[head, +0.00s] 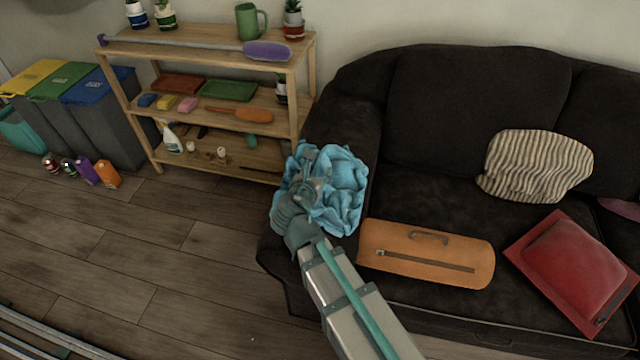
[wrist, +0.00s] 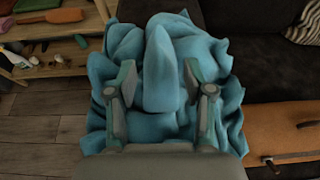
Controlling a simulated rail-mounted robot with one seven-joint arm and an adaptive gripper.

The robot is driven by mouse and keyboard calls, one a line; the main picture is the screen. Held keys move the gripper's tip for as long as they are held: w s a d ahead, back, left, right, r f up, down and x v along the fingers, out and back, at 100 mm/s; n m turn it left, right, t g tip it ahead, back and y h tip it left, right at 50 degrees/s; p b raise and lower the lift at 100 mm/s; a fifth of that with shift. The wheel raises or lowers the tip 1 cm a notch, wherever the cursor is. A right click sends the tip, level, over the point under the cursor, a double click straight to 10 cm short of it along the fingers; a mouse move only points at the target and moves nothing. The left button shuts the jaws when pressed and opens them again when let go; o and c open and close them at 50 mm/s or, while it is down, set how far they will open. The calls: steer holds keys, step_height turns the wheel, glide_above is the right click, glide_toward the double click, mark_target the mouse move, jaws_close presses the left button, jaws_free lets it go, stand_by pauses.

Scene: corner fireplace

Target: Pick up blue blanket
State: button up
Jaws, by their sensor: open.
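The blue blanket (head: 345,188) is a crumpled light-blue heap over the left arm of the dark sofa in the head view. My gripper (head: 313,172) is at the blanket and hides part of it. In the wrist view the blanket (wrist: 205,50) fills the middle. My gripper (wrist: 160,100) is open there, with one finger on each side of a raised fold (wrist: 161,70). I cannot tell whether the fingers touch the fold.
The dark sofa (head: 440,110) holds an orange bag (head: 425,240), a red bag (head: 575,270) and a striped pillow (head: 537,165). A wooden shelf (head: 205,47) with several items stands just left of the blanket. Bins (head: 110,115) stand further left. The floor (head: 150,250) in front is mostly clear.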

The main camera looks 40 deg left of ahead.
steer(key=x, duration=0.5)
steer(key=shift+a, duration=0.1)
jaws_close()
stand_by(0.3)
